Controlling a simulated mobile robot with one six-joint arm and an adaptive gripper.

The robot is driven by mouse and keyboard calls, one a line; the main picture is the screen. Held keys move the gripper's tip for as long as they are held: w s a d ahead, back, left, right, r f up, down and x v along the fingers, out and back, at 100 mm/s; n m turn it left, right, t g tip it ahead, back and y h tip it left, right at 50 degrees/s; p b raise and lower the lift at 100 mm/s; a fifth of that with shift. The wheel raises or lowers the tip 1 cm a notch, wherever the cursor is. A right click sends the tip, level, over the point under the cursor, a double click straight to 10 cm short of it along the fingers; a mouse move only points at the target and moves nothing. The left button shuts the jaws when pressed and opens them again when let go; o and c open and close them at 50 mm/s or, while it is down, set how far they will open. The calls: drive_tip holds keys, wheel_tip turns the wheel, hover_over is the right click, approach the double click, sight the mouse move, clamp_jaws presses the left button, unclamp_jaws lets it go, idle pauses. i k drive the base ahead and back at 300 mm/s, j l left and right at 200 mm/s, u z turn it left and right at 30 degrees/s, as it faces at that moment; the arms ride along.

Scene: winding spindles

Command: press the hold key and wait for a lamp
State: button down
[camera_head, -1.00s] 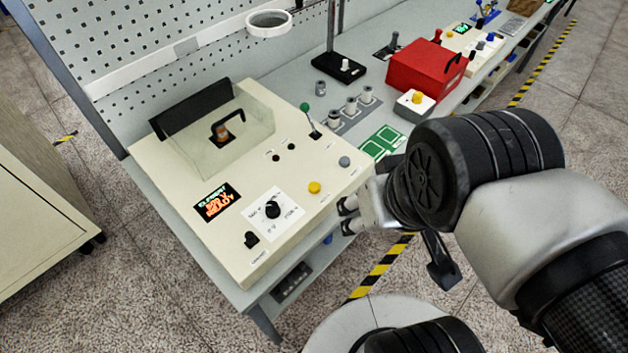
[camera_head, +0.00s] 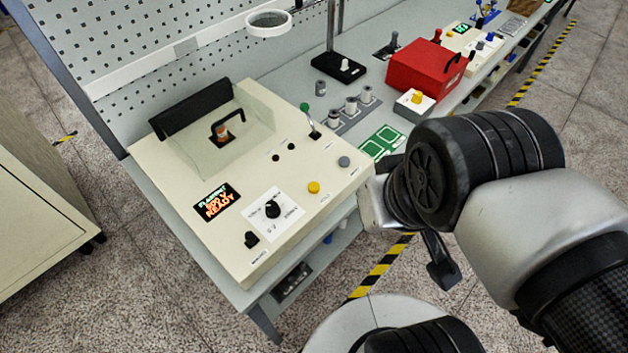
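The cream winding machine (camera_head: 160,160) stands on the bench at the left. Its top bears a yellow round key (camera_head: 314,187), a grey round key (camera_head: 344,161) and a black key (camera_head: 251,239); the labels are too small to read, so I cannot tell which is the hold key. The display (camera_head: 217,201) shows green and orange text including "READY". My gripper (camera_head: 371,204) is beside the machine's right front edge, apart from the keys. Its fingertips are hidden.
Right of the machine are metal spools (camera_head: 351,105), a yellow-button box (camera_head: 415,105) and a red box (camera_head: 428,66).

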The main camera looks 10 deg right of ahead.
sight(314, 186)
drive_tip(key=j+z, duration=0.25)
drive_tip(key=j, duration=1.4)
